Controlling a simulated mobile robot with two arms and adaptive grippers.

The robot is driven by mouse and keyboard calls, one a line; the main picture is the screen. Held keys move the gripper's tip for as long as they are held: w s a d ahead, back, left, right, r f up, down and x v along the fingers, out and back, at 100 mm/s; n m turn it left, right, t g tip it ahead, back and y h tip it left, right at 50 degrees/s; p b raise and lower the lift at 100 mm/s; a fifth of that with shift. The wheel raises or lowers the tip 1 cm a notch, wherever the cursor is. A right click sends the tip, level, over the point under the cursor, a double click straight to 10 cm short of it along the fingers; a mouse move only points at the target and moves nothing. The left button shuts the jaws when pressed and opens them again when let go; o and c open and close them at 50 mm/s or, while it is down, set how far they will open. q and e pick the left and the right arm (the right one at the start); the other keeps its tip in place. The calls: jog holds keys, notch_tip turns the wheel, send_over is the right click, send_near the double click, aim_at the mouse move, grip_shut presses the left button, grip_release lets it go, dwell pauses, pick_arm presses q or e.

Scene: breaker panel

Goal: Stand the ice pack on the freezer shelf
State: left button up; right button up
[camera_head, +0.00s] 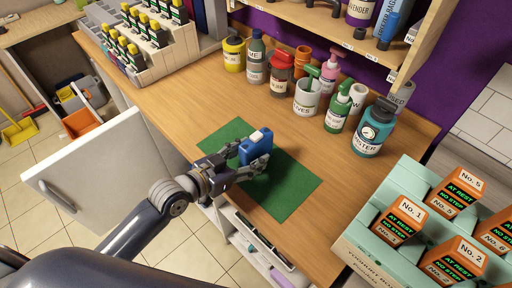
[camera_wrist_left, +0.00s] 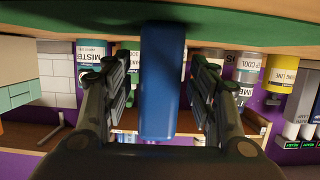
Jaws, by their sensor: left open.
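A blue block with a white cap, which looks like the ice pack (camera_head: 256,147), stands on a green mat (camera_head: 290,185) on the wooden counter. My left gripper (camera_head: 258,158) is around it, with its fingers open on either side. In the left wrist view the blue ice pack (camera_wrist_left: 162,85) is between the open fingers of the left gripper (camera_wrist_left: 163,90), with a gap on both sides. A white door (camera_head: 110,165) with a handle stands open below the counter. I cannot clearly see a freezer shelf. My right gripper is not in view.
A pale green crate (camera_head: 365,235) with orange boxes is at the right. A white open compartment (camera_head: 240,228) shows under the counter's front edge.

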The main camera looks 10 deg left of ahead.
pick_arm(q)
jog(key=shift+x, duration=1.2)
jog(key=shift+w+d+f, duration=0.1)
jog(key=shift+w+d, duration=0.05)
jog(key=shift+w, duration=0.05)
jog(key=shift+c, duration=0.3)
grip_shut()
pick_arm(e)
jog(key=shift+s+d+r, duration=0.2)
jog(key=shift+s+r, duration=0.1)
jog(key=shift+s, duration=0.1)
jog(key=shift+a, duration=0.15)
